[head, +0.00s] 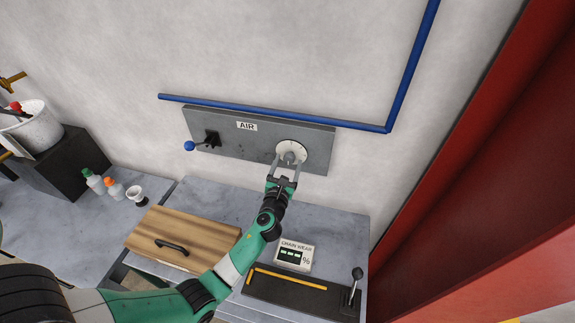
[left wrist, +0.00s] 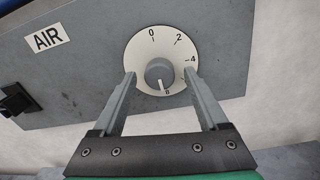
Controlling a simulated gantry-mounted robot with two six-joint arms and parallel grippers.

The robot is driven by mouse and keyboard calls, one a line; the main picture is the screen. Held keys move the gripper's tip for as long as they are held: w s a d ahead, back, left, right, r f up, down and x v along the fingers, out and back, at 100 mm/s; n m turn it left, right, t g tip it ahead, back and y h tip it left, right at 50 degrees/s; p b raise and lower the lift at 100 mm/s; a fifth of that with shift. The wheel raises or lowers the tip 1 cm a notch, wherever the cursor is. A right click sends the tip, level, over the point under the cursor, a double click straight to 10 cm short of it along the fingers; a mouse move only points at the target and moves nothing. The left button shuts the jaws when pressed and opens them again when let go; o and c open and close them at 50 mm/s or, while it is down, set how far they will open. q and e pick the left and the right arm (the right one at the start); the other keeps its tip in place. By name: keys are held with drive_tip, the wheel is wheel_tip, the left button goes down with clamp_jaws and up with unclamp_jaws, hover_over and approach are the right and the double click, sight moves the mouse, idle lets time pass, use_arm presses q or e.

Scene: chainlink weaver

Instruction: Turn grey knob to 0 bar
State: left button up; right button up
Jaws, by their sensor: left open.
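The grey knob (left wrist: 159,72) sits at the centre of a round white dial (left wrist: 142,51) on the grey AIR panel (left wrist: 75,75). The dial has a 0 at the top, then 2 and 4 down its right side. The knob's pale pointer line points down, at a figure near the bottom that looks like 8. In the head view the dial (head: 299,149) is at the panel's right end. My left gripper (head: 287,163) is open in front of it. In the left wrist view its fingers (left wrist: 160,80) stand either side of the knob, apart from it. My right gripper is out of view.
A blue-ended lever (head: 189,146) is on the panel's left. A blue pipe (head: 270,112) runs along above. Below are a wooden box (head: 185,232), a chain wear display (head: 294,255) and a black lever (head: 356,275). Small bottles (head: 94,181) stand at the left.

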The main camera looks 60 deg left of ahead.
use_arm(q)
clamp_jaws()
idle(0.3)
